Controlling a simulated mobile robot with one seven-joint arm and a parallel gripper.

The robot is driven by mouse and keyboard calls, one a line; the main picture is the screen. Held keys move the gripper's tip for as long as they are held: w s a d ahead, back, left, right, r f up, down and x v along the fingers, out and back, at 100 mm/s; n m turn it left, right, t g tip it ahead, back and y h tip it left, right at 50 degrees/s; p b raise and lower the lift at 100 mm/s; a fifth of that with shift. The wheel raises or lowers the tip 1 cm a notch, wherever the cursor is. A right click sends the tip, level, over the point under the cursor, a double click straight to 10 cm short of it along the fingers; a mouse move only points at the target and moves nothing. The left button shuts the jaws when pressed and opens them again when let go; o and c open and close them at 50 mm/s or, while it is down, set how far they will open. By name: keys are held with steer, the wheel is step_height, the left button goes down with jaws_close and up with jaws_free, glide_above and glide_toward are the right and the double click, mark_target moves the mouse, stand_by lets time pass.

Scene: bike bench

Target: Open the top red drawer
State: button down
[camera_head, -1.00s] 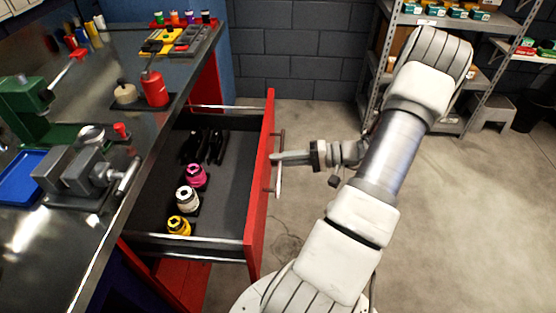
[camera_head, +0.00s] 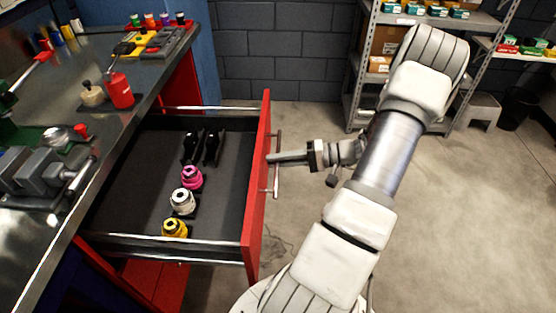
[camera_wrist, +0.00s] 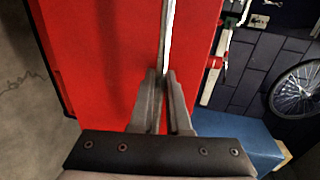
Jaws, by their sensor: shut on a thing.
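The top red drawer (camera_head: 257,190) is pulled well out from under the bench in the head view. Its dark inside holds pink, white and yellow spools (camera_head: 183,203) and black items (camera_head: 203,147). A metal bar handle (camera_head: 276,180) runs along its red front. My gripper (camera_head: 272,158) reaches the handle from the right and is shut on it. In the wrist view my gripper's fingers (camera_wrist: 161,85) close around the pale handle bar (camera_wrist: 168,40) before the red front (camera_wrist: 105,60); the exact contact is partly hidden.
The steel bench top (camera_head: 75,190) carries a vise, a red can (camera_head: 120,92) and a tool tray. A grey shelf (camera_head: 362,70) with boxes stands behind my arm. A grey stool (camera_head: 480,108) is at the right. The floor right of my arm is clear.

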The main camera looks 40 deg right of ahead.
steer(key=shift+d, duration=0.1)
stand_by(0.3)
steer(key=c, duration=0.9)
jaws_free()
steer(key=p+v, duration=0.1)
steer(key=v, duration=1.6)
steer(key=shift+s+d+r, duration=0.1)
steer(key=shift+s, duration=0.15)
